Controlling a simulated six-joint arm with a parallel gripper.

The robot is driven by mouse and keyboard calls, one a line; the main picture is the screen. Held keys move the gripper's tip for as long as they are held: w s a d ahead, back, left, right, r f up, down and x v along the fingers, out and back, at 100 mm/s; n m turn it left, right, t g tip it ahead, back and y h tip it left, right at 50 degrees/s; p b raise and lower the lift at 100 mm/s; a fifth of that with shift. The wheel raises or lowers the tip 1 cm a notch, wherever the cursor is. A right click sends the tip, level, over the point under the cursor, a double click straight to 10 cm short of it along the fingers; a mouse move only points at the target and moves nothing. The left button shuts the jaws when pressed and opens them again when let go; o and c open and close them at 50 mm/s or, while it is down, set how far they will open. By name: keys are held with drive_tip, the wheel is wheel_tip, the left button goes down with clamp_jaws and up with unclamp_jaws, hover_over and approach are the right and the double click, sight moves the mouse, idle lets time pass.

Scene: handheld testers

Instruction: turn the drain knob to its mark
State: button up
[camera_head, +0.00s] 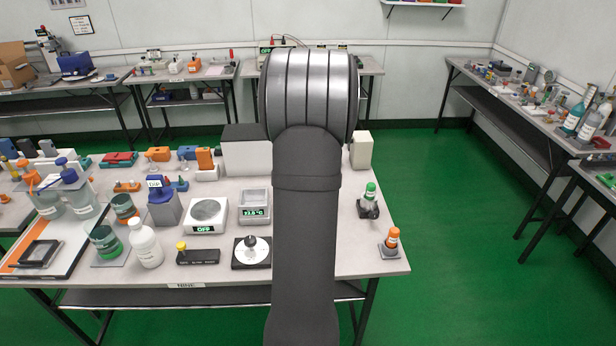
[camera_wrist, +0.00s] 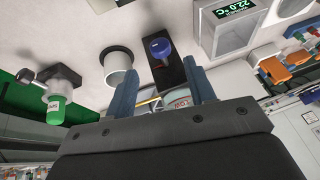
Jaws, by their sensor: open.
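No label that I can read says drain. In the camera_head view, a dark knob (camera_head: 251,241) stands on a white dial disc (camera_head: 262,254) on a black base at the table's front, just left of my arm. The camera_wrist view shows a blue knob (camera_wrist: 160,47) upright on a black plate (camera_wrist: 172,72). My gripper (camera_wrist: 163,88) is open, its two blue-grey fingers apart. The blue knob shows beyond the fingertips, apparently untouched. My arm hides the gripper in the camera_head view.
A green-capped bottle (camera_wrist: 57,108) and a white cup (camera_wrist: 118,62) stand near the fingers in the camera_wrist view. A temperature display box (camera_wrist: 232,35) is beside the blue knob. An orange-capped bottle (camera_head: 392,238) stands at the table's right front.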

drive_tip(key=v, duration=1)
drive_tip(key=shift+r, duration=0.2)
drive_tip(key=shift+f, duration=0.1)
drive_tip(key=x, duration=1.7)
drive_tip(key=shift+f, duration=0.1)
drive_tip(key=shift+f, duration=0.15)
drive_tip(key=shift+a+h, duration=0.1)
drive_tip(key=shift+h, duration=0.5)
idle(1.3)
drive_tip(key=shift+a+h, duration=0.1)
drive_tip(key=shift+h, duration=0.3)
